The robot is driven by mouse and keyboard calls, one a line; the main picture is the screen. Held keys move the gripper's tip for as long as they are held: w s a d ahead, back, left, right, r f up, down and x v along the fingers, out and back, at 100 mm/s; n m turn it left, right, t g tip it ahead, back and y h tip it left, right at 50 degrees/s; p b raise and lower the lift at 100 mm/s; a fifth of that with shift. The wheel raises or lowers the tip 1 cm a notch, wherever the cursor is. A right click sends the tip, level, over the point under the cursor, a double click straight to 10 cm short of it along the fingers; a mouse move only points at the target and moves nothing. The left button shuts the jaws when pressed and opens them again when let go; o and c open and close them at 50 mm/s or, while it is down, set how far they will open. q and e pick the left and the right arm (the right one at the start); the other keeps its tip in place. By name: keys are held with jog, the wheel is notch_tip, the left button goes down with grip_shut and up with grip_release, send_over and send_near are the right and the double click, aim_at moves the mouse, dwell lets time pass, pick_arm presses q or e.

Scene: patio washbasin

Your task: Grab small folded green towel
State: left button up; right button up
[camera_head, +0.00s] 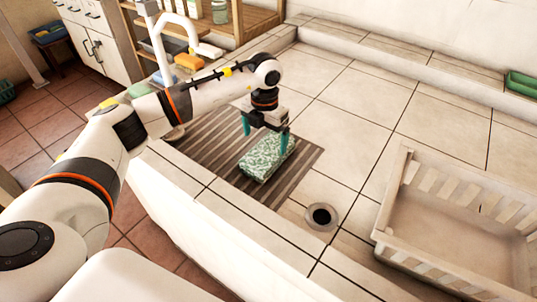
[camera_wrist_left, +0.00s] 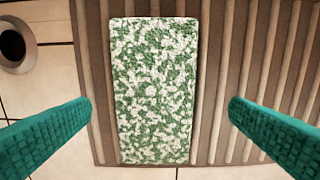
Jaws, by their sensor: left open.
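The small folded towel (camera_head: 267,157) is green and white with a mottled pattern. It lies flat on a brown ribbed mat (camera_head: 224,146) on the tiled basin top. In the left wrist view the towel (camera_wrist_left: 155,90) lies between the two green fingers, with a gap on each side. My left gripper (camera_head: 265,138) is open, directly over the towel with its fingers pointing down. In the left wrist view the gripper (camera_wrist_left: 160,120) holds nothing. My right gripper is not in view.
A round drain (camera_head: 321,216) is just right of the mat. A white slatted crate (camera_head: 392,190) stands at the right. An orange sponge (camera_head: 189,62) and a white tap (camera_head: 178,22) are at the back left. Bare tiles (camera_head: 345,100) lie behind the mat.

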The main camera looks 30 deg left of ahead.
aim_at(268, 150)
pick_arm(q)
jog(key=shift+w+d+f, duration=0.1)
jog(key=shift+d+f, duration=0.1)
jog(key=shift+f, duration=1.35)
jog(key=shift+w+d+f, duration=0.1)
jog(key=shift+d+f, duration=0.1)
jog(key=shift+f, duration=1.35)
jog(key=shift+c, duration=0.6)
